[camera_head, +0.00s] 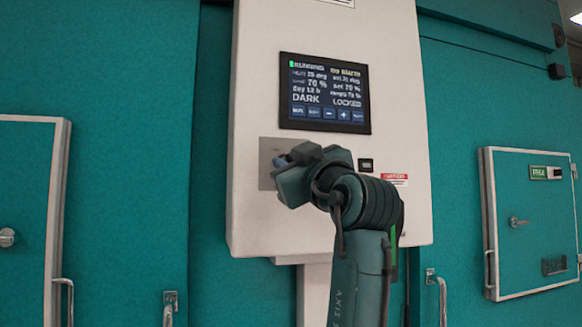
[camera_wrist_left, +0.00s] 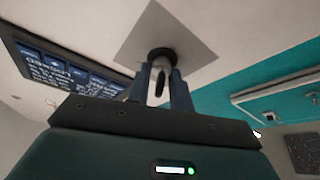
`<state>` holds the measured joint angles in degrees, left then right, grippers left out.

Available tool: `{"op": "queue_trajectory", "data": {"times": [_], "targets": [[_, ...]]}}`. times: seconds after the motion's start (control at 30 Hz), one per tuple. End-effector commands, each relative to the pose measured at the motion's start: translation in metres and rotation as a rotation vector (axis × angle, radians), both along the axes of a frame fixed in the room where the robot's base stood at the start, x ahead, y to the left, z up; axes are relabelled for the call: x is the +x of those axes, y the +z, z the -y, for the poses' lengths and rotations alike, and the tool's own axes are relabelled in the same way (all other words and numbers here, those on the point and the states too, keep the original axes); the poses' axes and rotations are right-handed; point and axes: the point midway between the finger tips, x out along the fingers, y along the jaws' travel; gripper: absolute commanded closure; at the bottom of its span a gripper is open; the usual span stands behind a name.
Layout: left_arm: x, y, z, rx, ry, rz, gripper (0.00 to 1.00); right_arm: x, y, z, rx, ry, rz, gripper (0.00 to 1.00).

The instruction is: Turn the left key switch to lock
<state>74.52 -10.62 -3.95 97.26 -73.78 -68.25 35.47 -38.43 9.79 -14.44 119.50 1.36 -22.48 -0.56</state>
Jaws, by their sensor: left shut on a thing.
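The key switch (camera_wrist_left: 161,54) sits on a square grey metal plate (camera_wrist_left: 190,32) on the white control panel (camera_head: 400,120). In the head view the plate (camera_head: 267,178) shows left of my left gripper (camera_head: 281,161), which hides the switch itself. In the left wrist view my left gripper (camera_wrist_left: 161,85) is shut on the key (camera_wrist_left: 159,78), one finger on each side, close to the dark collar. The display (camera_head: 325,93) above reads DARK and LOCKED. My right gripper is in neither view.
A small black fitting (camera_head: 366,165) and a red-and-white label (camera_head: 395,178) are right of my left gripper on the panel. Teal walls flank the panel. A closed door (camera_head: 532,222) is at right and another (camera_head: 25,220) at left, with metal handles.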

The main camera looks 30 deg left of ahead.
Motion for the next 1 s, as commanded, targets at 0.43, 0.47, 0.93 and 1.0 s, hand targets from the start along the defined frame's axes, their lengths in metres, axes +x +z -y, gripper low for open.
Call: {"op": "queue_trajectory", "data": {"times": [0.43, 0.47, 0.93, 1.0], "targets": [[-0.0004, 0.0006, 0.0002, -0.064, -0.001, 0.076, 1.0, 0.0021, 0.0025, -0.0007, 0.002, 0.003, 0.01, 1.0], [-0.0004, 0.0006, 0.0002, -0.065, 0.0, 0.077, 1.0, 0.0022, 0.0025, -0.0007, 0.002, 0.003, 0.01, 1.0], [-0.0003, 0.0005, 0.0, -0.064, -0.001, 0.076, 0.72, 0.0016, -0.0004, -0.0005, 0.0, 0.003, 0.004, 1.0], [-0.0003, 0.0005, 0.0, -0.064, -0.001, 0.076, 0.72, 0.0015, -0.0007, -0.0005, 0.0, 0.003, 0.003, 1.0]]}}
